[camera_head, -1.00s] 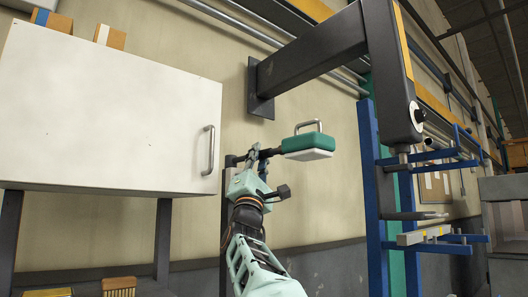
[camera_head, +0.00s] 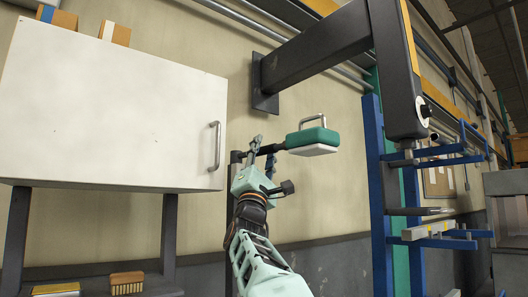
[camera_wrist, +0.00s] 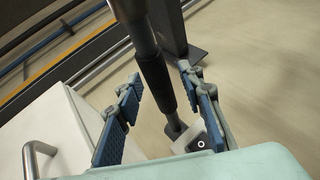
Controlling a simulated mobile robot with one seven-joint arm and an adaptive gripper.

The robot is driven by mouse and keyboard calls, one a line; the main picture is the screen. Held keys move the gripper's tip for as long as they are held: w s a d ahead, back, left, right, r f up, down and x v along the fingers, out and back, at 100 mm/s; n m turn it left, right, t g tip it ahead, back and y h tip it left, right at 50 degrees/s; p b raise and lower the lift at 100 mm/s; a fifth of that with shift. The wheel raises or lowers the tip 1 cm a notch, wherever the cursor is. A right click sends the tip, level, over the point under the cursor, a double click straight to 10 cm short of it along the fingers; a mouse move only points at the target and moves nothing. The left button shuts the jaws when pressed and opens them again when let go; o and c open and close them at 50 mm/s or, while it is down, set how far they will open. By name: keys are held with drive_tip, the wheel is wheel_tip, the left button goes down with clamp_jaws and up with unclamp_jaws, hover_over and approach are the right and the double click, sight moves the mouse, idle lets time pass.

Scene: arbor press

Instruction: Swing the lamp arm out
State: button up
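The lamp has a green head (camera_head: 312,137) with a white underside and a metal handle on top. It sits at the end of a dark lamp arm (camera_head: 268,149) that reaches right from a post beside the white cabinet. My gripper (camera_head: 262,162) is at this arm, left of the lamp head. In the wrist view the dark bar (camera_wrist: 153,72) runs between the two spread fingers of my gripper (camera_wrist: 163,108), with gaps visible on both sides. The bar ends near a pale block (camera_wrist: 190,138) with a dark round knob. The post is partly hidden behind my arm.
A white cabinet (camera_head: 110,110) with a metal handle (camera_head: 214,146) stands close on the left. The dark press beam (camera_head: 320,50) juts from the wall above the lamp. A blue rack (camera_head: 376,200) stands on the right. Bare wall lies below the lamp.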

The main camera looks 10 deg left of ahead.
drive_tip(key=v, duration=1.2)
idle(0.3)
idle(0.4)
